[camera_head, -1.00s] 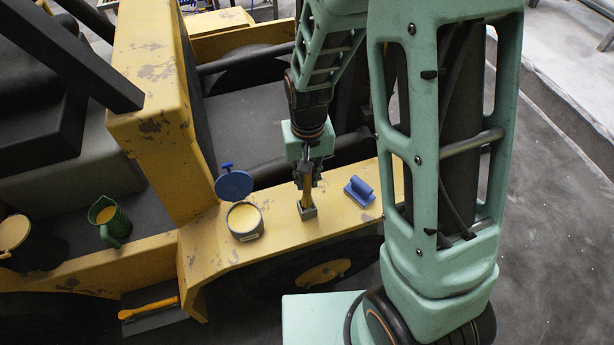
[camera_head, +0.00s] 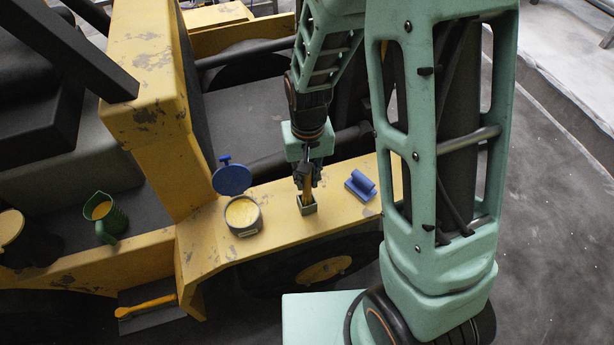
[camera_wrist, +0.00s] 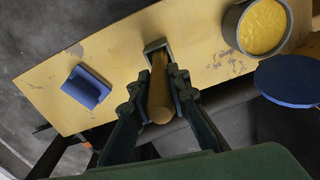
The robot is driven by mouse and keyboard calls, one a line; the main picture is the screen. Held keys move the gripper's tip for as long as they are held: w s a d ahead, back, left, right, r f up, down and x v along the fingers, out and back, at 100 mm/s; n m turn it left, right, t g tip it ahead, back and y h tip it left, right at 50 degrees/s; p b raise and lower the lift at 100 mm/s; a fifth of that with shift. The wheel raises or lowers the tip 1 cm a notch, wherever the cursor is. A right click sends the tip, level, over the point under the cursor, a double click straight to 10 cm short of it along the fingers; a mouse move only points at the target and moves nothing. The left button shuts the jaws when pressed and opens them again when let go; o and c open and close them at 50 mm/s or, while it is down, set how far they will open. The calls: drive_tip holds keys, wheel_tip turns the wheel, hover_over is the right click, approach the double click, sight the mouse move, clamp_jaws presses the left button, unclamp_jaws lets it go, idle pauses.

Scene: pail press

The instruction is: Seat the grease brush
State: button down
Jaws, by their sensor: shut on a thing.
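The grease brush (camera_wrist: 160,90) has a wooden handle and is held between the fingers of my gripper (camera_wrist: 158,98). The brush also shows in the head view (camera_head: 307,195), roughly upright. My gripper (camera_head: 306,178) is shut on the handle, above a small grey-green square holder (camera_head: 308,208) on the yellow ledge. In the wrist view the far end of the brush is at the mouth of the holder (camera_wrist: 153,46). The bristles are hidden, and I cannot tell how deep the brush is in.
A grey pail (camera_head: 244,229) of yellow grease, with a round blue lid (camera_head: 232,180) standing open, is left of the holder. A blue block with a handle (camera_head: 361,185) lies to the right. A green jug (camera_head: 106,218) stands further left. The yellow ledge (camera_head: 275,235) is bare between these things.

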drive_tip(key=shift+f+b, duration=0.85)
drive_tip(key=shift+f, duration=0.25)
drive_tip(key=c, duration=1.8)
unclamp_jaws()
drive_tip(key=shift+o, duration=0.2)
drive_tip(key=shift+r, duration=0.15)
wheel_tip(320, 180, up, 12)
drive_tip(key=shift+f, duration=0.1)
drive_tip(key=shift+d, duration=0.2)
